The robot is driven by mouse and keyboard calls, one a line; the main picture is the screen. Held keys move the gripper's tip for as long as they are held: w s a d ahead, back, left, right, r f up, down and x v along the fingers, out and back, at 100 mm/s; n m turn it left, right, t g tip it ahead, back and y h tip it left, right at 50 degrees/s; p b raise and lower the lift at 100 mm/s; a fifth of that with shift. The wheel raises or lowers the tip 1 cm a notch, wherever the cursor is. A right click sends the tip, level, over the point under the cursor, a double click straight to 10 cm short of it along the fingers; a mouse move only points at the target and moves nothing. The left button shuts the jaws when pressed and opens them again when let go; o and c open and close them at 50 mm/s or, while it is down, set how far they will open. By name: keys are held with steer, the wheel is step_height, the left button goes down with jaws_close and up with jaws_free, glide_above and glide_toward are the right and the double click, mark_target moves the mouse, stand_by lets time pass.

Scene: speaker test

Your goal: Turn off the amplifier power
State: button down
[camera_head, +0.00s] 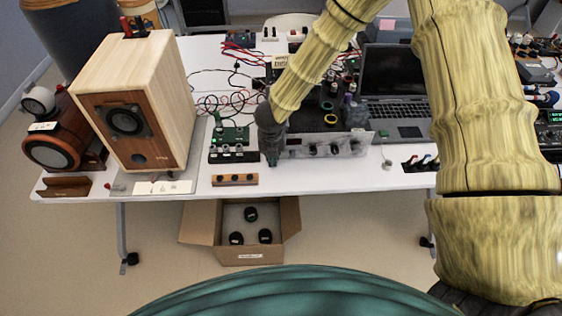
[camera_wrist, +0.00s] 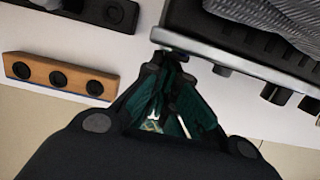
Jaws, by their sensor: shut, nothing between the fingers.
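The amplifier (camera_head: 335,145) stands on the white table in the head view, with a silver front panel carrying several dark knobs. In the wrist view its front edge (camera_wrist: 235,60) runs from the upper middle to the right, with dark knobs below it. My gripper (camera_head: 271,160) is at the left end of the front panel. In the wrist view the dark green fingers (camera_wrist: 168,72) are together and empty, with their tips at the panel's left corner. I cannot tell whether they touch it. The tips cover that corner, and no power switch is clearly visible.
A wooden block with three dark knobs (camera_wrist: 60,75) lies left of my gripper. A green circuit board (camera_head: 230,135) is behind it. A large wooden speaker (camera_head: 135,105) stands farther left. A laptop (camera_head: 395,90) is behind right. An open cardboard box (camera_head: 240,256) is on the floor.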

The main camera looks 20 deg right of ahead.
steer(key=shift+p, duration=0.4)
steer(key=shift+r, duration=0.15)
steer(key=shift+r+p, duration=0.6)
steer(key=shift+r, duration=0.15)
